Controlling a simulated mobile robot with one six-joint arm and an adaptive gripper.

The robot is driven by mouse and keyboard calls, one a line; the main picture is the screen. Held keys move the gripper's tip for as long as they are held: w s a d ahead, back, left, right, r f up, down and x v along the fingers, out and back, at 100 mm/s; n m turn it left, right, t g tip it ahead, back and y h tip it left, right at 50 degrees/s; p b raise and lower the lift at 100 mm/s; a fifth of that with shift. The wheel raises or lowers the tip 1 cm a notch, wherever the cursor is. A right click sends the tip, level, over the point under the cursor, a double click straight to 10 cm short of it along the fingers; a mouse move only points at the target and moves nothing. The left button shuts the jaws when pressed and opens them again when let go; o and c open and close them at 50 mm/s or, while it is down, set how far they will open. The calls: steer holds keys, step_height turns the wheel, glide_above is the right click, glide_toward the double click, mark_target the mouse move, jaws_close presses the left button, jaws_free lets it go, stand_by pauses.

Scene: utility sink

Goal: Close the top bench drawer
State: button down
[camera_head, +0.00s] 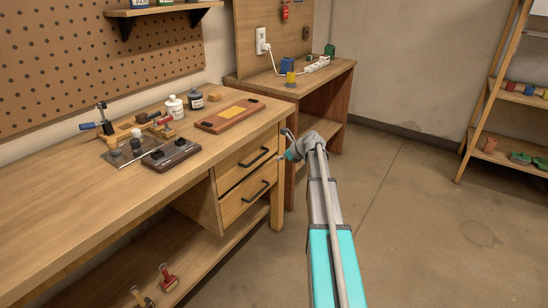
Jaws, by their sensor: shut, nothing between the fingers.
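The wooden workbench (60,196) has two drawers under its right end. The top drawer (236,169) has a wooden front with a dark bar handle (254,158). It looks close to flush with the bench front; I cannot tell whether a small gap is left. The lower drawer (236,209) sits right beneath it with a similar handle (257,192). My gripper (284,156) is shut and empty, just right of the top drawer's front near the bench's right front leg. I cannot tell whether it touches anything.
A tray (230,114), bottles (174,107) and a dark-topped box (170,153) stand on the bench. A second wooden table (320,80) stands behind on the right. A shelf rack (481,100) is at the far right. The floor (430,220) between is clear.

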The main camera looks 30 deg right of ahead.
steer(key=shift+p+v, duration=1.3)
steer(key=shift+v, duration=1.3)
steer(key=s+a+f+n+g, duration=0.2)
steer(key=s+a+n, duration=0.25)
steer(key=a, duration=0.25)
steer(key=s+a+f+n+g+h, duration=0.1)
steer(key=s+a+n+g, duration=0.15)
steer(key=a+n, duration=0.45)
steer(key=s+a+f+n+g, duration=0.15)
steer(key=s+a+n, duration=0.25)
steer(key=a, duration=0.4)
steer(key=s+a+f+n+g+h, duration=0.2)
steer(key=s+a+n+g+h, duration=0.15)
steer(key=s+a+n, duration=1.05)
step_height(320, 180, up, 21)
steer(key=s+d+p, duration=0.2)
steer(key=p, duration=1.9)
steer(key=shift+f+n+t, duration=0.15)
steer(key=shift+n+t, duration=0.2)
